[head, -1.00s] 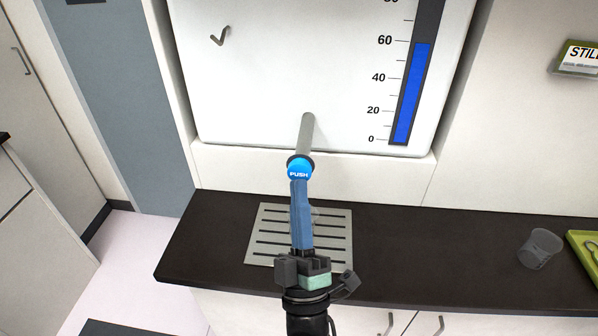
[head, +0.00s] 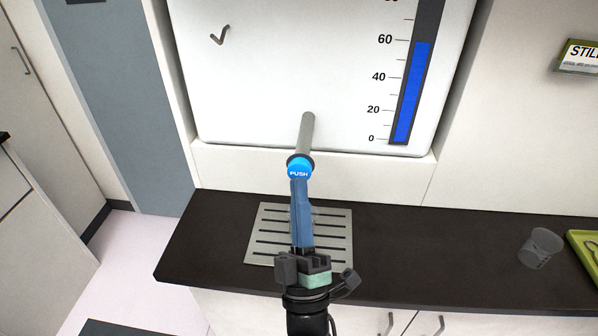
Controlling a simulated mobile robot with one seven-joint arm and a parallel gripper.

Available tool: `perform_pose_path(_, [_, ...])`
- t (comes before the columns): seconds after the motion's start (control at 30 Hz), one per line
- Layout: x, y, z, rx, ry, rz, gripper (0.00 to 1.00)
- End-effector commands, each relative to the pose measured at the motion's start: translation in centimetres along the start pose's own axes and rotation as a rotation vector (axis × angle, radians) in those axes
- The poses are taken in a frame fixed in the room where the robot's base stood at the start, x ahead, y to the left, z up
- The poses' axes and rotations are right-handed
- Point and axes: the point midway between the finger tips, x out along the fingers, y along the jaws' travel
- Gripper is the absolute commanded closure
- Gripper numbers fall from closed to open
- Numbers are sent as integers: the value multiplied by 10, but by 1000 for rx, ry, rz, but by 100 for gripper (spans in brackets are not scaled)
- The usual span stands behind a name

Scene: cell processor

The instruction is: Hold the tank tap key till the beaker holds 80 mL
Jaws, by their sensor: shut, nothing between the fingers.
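The gauge (head: 409,95) on the tank shows a blue column standing near the 60 mark. My fingers cover the area under the tap; a faint clear edge shows beside them, but I cannot tell if it is a beaker.
A slotted metal drip grate (head: 266,235) lies on the dark counter (head: 430,240) under my gripper. A yellow-green tray (head: 580,240) is at the right edge. A partly visible STILL sign (head: 580,57) is on the wall. The counter between grate and cup is clear.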

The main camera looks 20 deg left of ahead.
Motion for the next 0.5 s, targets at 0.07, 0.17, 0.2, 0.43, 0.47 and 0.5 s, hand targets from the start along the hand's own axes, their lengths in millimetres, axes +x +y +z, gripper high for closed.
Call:
perform_pose_path(0.07, [1,-2,2,-1,1,2,100])
perform_pose_path(0.17, [3,-4,3,-1,2,2,100])
perform_pose_path(0.2, [4,-4,4,-1,1,1,100])
perform_pose_path(0.43, [5,-3,3,-1,1,0,100])
perform_pose_path(0.47, [5,-3,3,0,1,0,100])
perform_pose_path(0.5, [5,-4,3,0,1,0,100])
